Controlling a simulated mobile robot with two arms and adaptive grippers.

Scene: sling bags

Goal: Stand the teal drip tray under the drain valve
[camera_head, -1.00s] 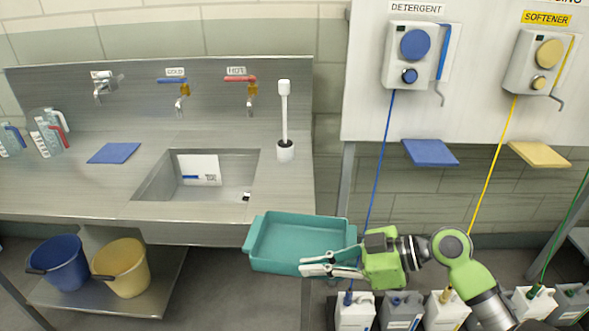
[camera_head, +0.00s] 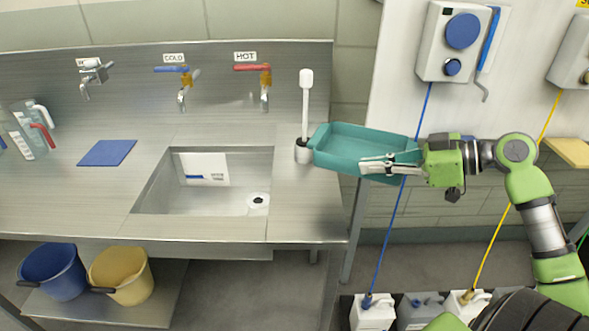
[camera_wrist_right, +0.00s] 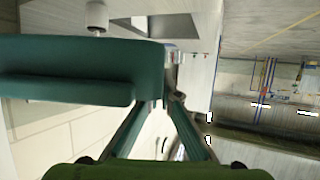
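The teal drip tray (camera_head: 365,140) is held in the air by the rim at its right end, just right of the sink counter, tilted slightly. My right gripper (camera_head: 372,166) is shut on that rim. In the right wrist view the tray (camera_wrist_right: 70,75) fills the left side, at my gripper's fingertips (camera_wrist_right: 165,100). A silver valve (camera_head: 92,72) is on the backsplash at the left, with a small label that I cannot read; I cannot tell if it is the drain valve. My left gripper is out of view.
A white brush in its holder (camera_head: 303,150) stands at the counter's right, overlapping the tray's left end in the picture. The sink (camera_head: 225,200), a blue mat (camera_head: 107,152) and bottles (camera_head: 28,125) lie farther left. The counter (camera_head: 60,190) between them is bare. Dispensers hang at right.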

